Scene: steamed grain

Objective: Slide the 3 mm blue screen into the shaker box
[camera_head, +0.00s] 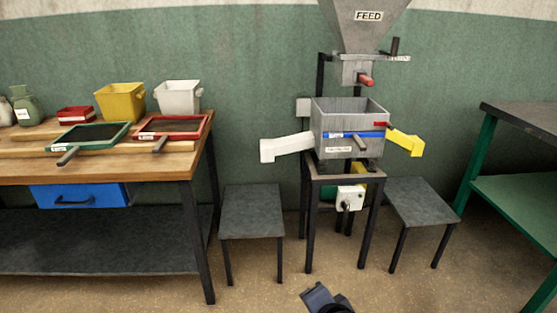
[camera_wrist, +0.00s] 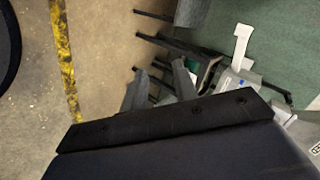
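The grey shaker box (camera_head: 335,116) stands on a dark frame in the head view. The blue screen (camera_head: 340,135) shows as a blue strip across the box's front, with its grey handle (camera_head: 360,143) sticking out toward me. It appears seated in the box's slot; how deep it goes is hidden. My gripper (camera_head: 327,297) is low at the bottom of the head view, in front of the shaker and well apart from it. In the wrist view my gripper's two grey fingers (camera_wrist: 160,85) stand apart with nothing visible held between them.
A green screen (camera_head: 90,135) and a red screen (camera_head: 172,126) lie on the wooden bench at left. A yellow bin (camera_head: 121,101) and a white bin (camera_head: 178,97) stand behind them. Low stools (camera_head: 252,210) (camera_head: 420,202) flank the shaker. The floor in front is clear.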

